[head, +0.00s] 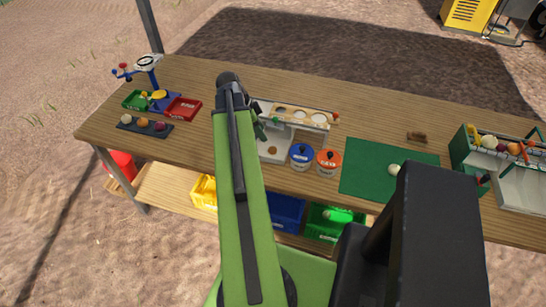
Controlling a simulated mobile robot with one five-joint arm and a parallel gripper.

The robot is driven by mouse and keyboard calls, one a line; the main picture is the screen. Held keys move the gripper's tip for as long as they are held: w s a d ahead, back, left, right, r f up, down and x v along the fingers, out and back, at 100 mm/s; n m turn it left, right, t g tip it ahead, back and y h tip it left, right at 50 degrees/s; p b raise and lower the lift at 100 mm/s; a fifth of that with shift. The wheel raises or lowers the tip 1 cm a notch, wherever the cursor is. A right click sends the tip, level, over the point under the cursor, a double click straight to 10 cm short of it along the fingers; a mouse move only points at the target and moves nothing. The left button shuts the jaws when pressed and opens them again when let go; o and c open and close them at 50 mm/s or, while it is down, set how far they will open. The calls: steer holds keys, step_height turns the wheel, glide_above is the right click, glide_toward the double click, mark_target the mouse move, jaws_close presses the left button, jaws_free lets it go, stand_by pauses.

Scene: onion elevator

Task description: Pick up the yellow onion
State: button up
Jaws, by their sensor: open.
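A black tray (122,126) at the left of the table holds three small onion-like balls: a pale one (126,118), an orange-yellow one (142,122) in the middle and a dark reddish one (160,127). The orange-yellow one looks most like the yellow onion. A small brown round thing (272,150) lies in the white-framed device, too small to identify. My gripper (260,124) shows partly behind my green arm, at the device's left end. It is open, to the right of the black tray and apart from it; my arm hides much of it.
Behind the black tray are a green bin (136,103), a red bin (183,108) and a blue stand (147,70). Blue (302,157) and orange-red (328,162) cans stand near a green mat (365,180). A filled crate (462,150) stands right. The back middle is mostly clear.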

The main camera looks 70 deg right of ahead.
steer(key=b, duration=0.4)
glide_above(271, 147)
steer(key=w+a, duration=0.1)
steer(key=a, duration=0.1)
steer(key=f, duration=0.6)
steer(key=shift+w+d, duration=0.2)
steer(key=shift+s+d+f, duration=0.1)
steer(key=b+x, duration=0.5)
steer(key=shift+f, duration=0.15)
steer(key=shift+r, duration=0.2)
jaws_close()
